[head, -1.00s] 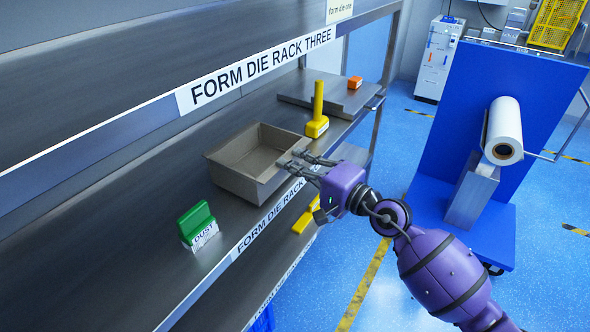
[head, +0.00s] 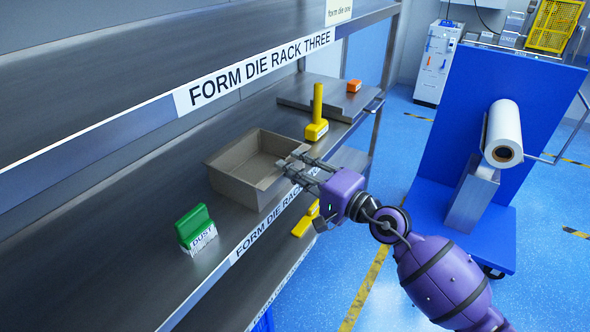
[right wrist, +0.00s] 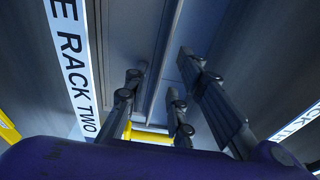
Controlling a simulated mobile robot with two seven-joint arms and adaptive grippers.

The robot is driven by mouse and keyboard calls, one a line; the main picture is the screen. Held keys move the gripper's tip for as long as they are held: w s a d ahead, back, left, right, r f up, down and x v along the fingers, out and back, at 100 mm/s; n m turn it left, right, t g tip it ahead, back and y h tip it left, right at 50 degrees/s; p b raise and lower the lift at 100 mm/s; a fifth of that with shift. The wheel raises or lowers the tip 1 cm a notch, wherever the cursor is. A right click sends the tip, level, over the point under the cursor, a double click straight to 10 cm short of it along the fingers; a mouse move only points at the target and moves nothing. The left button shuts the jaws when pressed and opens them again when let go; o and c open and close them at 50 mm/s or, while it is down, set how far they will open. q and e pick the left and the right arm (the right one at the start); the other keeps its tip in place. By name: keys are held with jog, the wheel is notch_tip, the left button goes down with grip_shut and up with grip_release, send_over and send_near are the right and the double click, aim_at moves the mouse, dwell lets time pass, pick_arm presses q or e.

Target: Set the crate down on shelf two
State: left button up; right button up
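The crate (head: 236,186), an open grey-brown box, sits on the middle shelf (head: 130,235), near its front edge. The label (head: 262,228) on that edge is partly covered in the head view; the right wrist view shows a label reading "RACK TWO" (right wrist: 74,60). My right gripper (head: 288,162) is at the crate's right end, over or beside its rim; contact cannot be made out. My left gripper is out of view.
A yellow upright-handled tool (head: 317,115) and a raised plate (head: 340,100) with an orange block (head: 354,86) lie to the right. The upper shelf (head: 130,75) overhangs behind. A blue cart (head: 515,90) holds a white roll.

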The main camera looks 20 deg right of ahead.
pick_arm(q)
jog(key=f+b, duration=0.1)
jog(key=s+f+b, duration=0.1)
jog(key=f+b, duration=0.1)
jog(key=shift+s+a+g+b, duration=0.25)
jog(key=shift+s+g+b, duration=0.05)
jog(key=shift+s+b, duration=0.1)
pick_arm(e)
jog(key=v, duration=1.2)
jog(key=shift+r, duration=0.2)
